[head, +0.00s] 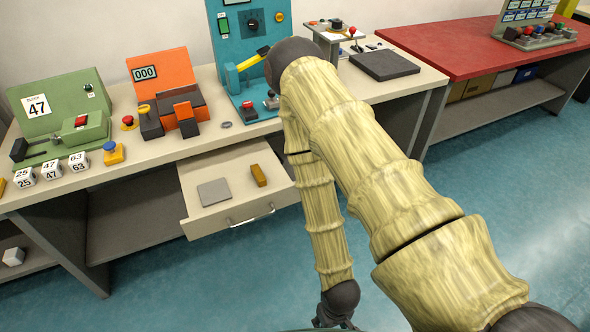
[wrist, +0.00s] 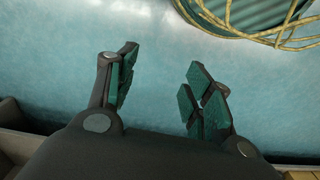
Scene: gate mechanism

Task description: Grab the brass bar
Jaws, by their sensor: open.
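The brass bar (head: 258,175) is a small golden-brown block. It lies in the right part of the open drawer (head: 237,222), apart from a flat grey plate (head: 214,193). My gripper (head: 335,322) hangs low at the bottom of the head view, to the right of and below the drawer, and is partly cut off by the frame edge. In the wrist view my gripper (wrist: 164,85) has its two green-padded fingers spread with nothing between them. The brass bar does not show in the wrist view.
The workbench (head: 165,150) above the drawer carries a green machine (head: 65,115), an orange device (head: 165,85) and a teal panel (head: 245,40). Numbered cubes (head: 50,168) sit at its left front. A red-topped table (head: 465,45) stands right. Blue floor (head: 180,285) is clear before the drawer.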

